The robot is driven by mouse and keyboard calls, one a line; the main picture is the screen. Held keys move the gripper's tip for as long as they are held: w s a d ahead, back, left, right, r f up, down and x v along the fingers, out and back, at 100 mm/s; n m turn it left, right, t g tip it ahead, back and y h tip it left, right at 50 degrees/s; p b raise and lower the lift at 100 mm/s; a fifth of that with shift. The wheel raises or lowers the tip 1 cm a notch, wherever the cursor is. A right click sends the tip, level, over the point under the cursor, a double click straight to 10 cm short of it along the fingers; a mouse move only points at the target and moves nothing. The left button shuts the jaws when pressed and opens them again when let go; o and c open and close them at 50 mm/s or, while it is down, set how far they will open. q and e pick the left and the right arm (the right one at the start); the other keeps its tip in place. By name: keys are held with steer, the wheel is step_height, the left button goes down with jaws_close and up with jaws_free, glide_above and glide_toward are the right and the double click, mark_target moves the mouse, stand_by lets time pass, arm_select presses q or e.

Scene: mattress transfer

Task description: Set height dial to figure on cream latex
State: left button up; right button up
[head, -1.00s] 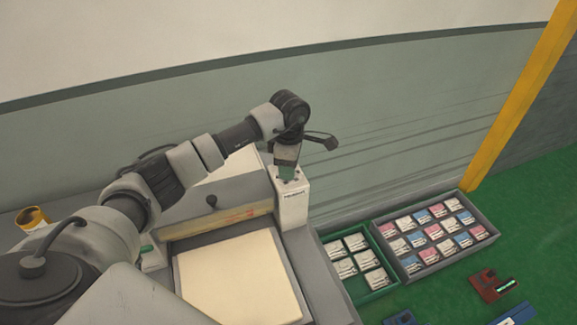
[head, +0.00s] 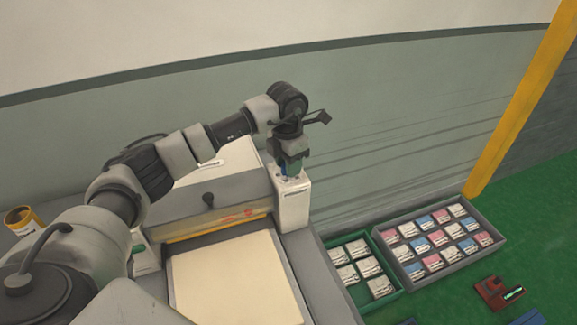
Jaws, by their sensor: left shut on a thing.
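The cream latex slab (head: 238,280) lies flat on the machine's bed, in front of the grey housing with the yellow strip. The height dial sits on top of the white post (head: 292,208) at the housing's right end. My left gripper (head: 291,168) points down over this post and is shut on the dial, whose blue-green part shows between the fingers. The figure and the dial's markings are hidden or too small to read. My right gripper is not in view.
A green tray (head: 398,287) and a grey tray (head: 383,229) with several pink, blue and white packets stand right of the machine. A red device (head: 497,294) lies on the green floor. A yellow cup-like thing (head: 22,219) stands at the left. A yellow post (head: 520,95) rises at the right.

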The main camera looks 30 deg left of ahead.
arm_select(q)
steer(key=shift+r+n+b, duration=0.1)
steer(key=shift+n+b, duration=0.2)
steer(key=shift+n, duration=0.7)
steer(key=o, duration=0.9)
steer(key=r+b, duration=0.1)
steer(key=r, duration=0.2)
steer(key=r+b, duration=0.1)
steer(key=r, duration=0.6)
steer(key=shift+a+r+b, duration=0.25)
steer(key=shift+r+b, duration=0.15)
